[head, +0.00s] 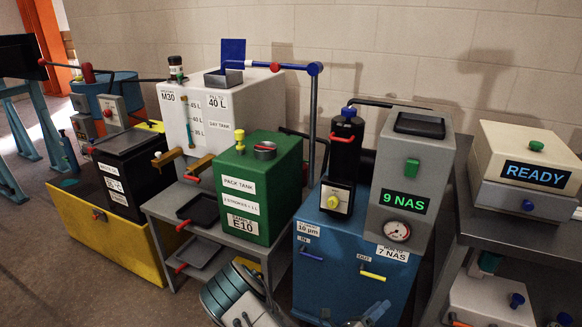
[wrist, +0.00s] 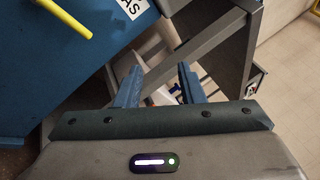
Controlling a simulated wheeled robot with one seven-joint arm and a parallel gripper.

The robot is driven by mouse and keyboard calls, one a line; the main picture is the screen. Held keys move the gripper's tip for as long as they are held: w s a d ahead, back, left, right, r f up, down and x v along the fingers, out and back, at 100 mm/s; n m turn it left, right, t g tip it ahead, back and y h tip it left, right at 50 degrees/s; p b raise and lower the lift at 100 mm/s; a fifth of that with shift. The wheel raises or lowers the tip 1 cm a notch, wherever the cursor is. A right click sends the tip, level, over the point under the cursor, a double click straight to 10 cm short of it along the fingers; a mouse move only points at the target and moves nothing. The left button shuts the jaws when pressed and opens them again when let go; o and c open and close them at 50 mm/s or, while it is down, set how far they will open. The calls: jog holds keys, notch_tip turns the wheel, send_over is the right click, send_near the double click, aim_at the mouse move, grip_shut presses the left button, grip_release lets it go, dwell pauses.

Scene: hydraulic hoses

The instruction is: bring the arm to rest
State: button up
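My gripper (wrist: 158,86) shows in the wrist view with its two blue fingers apart and nothing between them. It is beside the blue cabinet (wrist: 40,50), whose yellow handle (wrist: 64,18) and part of a white label show at upper left. In the head view, parts of my arm show at the bottom edge, in front of the blue cabinet (head: 330,270). I cannot make out the fingers there.
A grey filter unit (head: 408,165) reading 9 NAS stands on the blue cabinet. To the right, a grey table (head: 507,232) holds a box reading READY (head: 535,175). To the left are a green tank (head: 260,175), a white tank (head: 260,95) and a yellow bin (head: 110,245). Floor is clear at lower left.

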jog(key=s+d+r+m+g+y+p, duration=0.1)
jog(key=s+r+m+g+y+p, duration=0.2)
jog(key=s+r+m+g, duration=0.65)
jog(key=s+r+m+g+y+p, duration=0.25)
jog(key=r+m+g, duration=0.4)
jog(key=m, duration=0.75)
jog(key=s+a+r+m+t+y+p, duration=0.2)
jog(key=a+r+m+y, duration=0.3)
jog(key=r, duration=0.5)
jog(key=s+a+r+m+t+y+p, duration=0.3)
jog(key=s+a+r+m+t+y, duration=0.1)
jog(key=r+m, duration=0.4)
notch_tip(320, 180, up, 3)
jog(key=shift+s+a+f+m+t+y, duration=0.15)
jog(key=shift+s+a+m+t+y, duration=0.3)
jog(key=shift+y, duration=0.6)
